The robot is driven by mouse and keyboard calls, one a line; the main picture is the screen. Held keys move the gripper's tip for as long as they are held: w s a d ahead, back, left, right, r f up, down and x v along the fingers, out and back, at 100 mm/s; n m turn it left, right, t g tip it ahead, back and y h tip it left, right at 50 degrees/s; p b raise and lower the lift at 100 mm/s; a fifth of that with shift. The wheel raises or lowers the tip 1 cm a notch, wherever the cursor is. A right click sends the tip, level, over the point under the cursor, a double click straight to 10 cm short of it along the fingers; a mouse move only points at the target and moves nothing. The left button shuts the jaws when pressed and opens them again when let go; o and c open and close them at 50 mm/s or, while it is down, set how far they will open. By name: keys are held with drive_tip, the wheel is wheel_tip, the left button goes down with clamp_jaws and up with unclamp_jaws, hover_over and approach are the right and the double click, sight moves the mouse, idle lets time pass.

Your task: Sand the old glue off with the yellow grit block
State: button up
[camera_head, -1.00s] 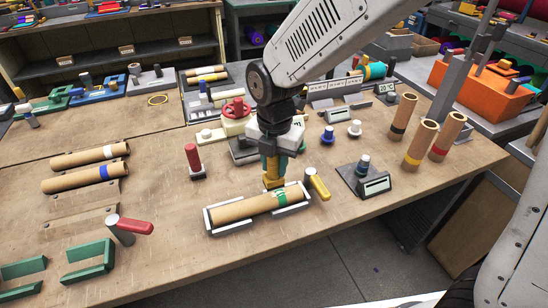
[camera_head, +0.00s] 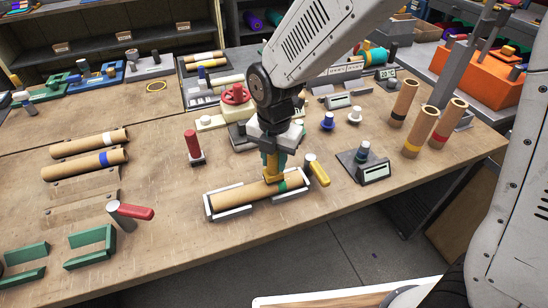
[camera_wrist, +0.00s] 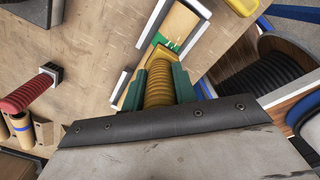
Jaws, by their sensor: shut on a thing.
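A brown cardboard tube (camera_head: 245,194) lies in a white cradle (camera_head: 232,212) near the table's front edge. A green patch (camera_head: 292,181) shows near its right end, and in the wrist view (camera_wrist: 165,42). My gripper (camera_head: 271,158) is shut on the yellow grit block (camera_head: 271,172), which points down. In the wrist view the ribbed yellow block (camera_wrist: 160,85) sits between the green fingers. The block's lower end is at the tube beside the green patch and hides part of it. It seems to touch the tube; contact is hard to confirm.
A yellow-handled tool (camera_head: 317,172) stands close right of the cradle. A red-handled tool (camera_head: 193,146) stands behind left, another (camera_head: 130,213) lies front left. A dark device (camera_head: 364,166) and several upright tubes (camera_head: 420,131) stand right. Bare table lies left of the cradle.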

drive_tip(key=shift+f, duration=0.5)
drive_tip(key=shift+d, duration=0.15)
drive_tip(key=shift+w+d+r, duration=0.1)
drive_tip(key=shift+w+d, duration=0.2)
drive_tip(key=shift+d, duration=0.55)
drive_tip(key=shift+w+d+r, duration=0.1)
drive_tip(key=shift+w+d, duration=0.15)
drive_tip(key=shift+d, duration=0.55)
drive_tip(key=shift+s+a+f, duration=0.1)
drive_tip(key=shift+s+a, duration=0.15)
drive_tip(key=shift+a, duration=0.65)
drive_tip(key=shift+s+a+f, duration=0.1)
drive_tip(key=shift+s+a, duration=0.15)
drive_tip(key=shift+a, duration=0.65)
drive_tip(key=shift+d, duration=0.1)
drive_tip(key=shift+w+d+r, duration=0.1)
drive_tip(key=shift+w+d, duration=0.15)
drive_tip(key=shift+d, duration=0.6)
drive_tip(key=shift+w+d, duration=0.25)
drive_tip(key=shift+d, duration=0.6)
